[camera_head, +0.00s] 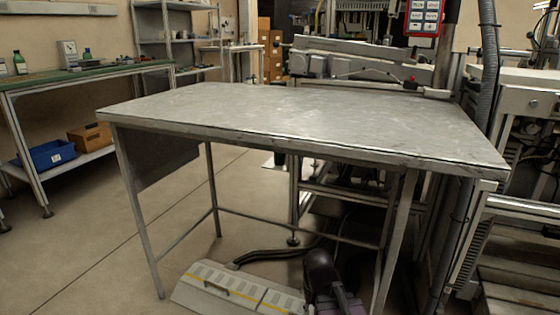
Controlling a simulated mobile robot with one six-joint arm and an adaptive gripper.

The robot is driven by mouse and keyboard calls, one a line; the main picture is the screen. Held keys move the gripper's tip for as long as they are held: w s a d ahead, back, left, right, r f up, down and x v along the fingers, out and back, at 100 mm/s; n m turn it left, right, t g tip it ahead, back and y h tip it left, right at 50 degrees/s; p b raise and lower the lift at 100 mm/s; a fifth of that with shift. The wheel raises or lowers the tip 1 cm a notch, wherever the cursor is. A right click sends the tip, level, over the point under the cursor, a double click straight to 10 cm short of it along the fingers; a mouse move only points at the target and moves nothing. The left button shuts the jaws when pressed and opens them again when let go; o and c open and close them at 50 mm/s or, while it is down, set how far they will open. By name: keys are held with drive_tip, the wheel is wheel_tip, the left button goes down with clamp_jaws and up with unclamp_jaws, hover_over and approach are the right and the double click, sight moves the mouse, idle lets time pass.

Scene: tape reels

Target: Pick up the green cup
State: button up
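I see no green cup in the head view. The grey metal table (300,110) in front of me has a bare top. My gripper is not in view. A dark rounded part, apparently of my own arm, shows at the bottom edge, below the height of the tabletop.
A green-topped workbench (100,72) at left holds a green bottle (20,63). A blue bin (45,155) and a brown box (90,137) sit on its lower shelf. Machinery (370,62) stands behind the table. A low grey box (235,290) lies on the floor. Floor at left is clear.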

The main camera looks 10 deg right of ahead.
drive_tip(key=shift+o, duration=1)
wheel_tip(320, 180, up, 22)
drive_tip(key=p, duration=2.2)
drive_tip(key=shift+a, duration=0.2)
